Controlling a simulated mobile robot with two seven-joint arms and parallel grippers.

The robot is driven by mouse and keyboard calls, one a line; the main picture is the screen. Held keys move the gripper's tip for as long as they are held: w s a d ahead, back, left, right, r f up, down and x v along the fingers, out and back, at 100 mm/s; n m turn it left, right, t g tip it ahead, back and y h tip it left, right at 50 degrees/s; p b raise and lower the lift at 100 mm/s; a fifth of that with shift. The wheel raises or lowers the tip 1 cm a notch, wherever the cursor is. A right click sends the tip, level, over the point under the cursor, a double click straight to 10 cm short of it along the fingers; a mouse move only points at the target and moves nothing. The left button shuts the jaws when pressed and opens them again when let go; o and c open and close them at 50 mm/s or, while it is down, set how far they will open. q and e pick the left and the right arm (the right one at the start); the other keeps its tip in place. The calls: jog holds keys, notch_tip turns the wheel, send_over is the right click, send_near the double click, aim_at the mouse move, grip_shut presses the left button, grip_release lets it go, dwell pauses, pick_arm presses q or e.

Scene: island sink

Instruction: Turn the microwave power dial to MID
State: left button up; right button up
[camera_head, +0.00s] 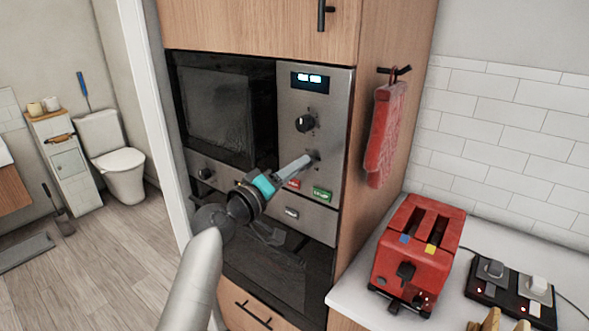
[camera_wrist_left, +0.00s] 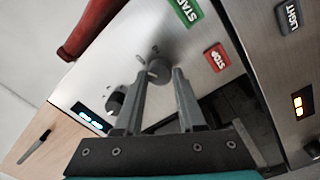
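The microwave (camera_head: 226,108) has a dark door on the left and a steel control panel on the right. Its upper dial (camera_head: 305,123) is round and black, below the lit display (camera_head: 313,81). My left gripper (camera_head: 312,158) reaches the lower dial. In the left wrist view this dial (camera_wrist_left: 159,68) sits at the tips of the parted fingers of my left gripper (camera_wrist_left: 161,76); whether they press on it I cannot tell. The fingers partly cover the lower dial in the head view, and its pointer and markings are unreadable. My right gripper is out of view.
Below the lower dial are a red STOP button (camera_head: 292,184) and a green START button (camera_head: 322,194). A red mitt (camera_head: 385,135) hangs on the cabinet's side. A red toaster (camera_head: 418,250) stands on the counter at right.

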pick_arm(q)
jog(key=o, duration=0.4)
jog(key=b+v, duration=0.1)
jog(key=v, duration=1.4)
jog(key=shift+b, duration=0.4)
jog(key=shift+a, duration=0.1)
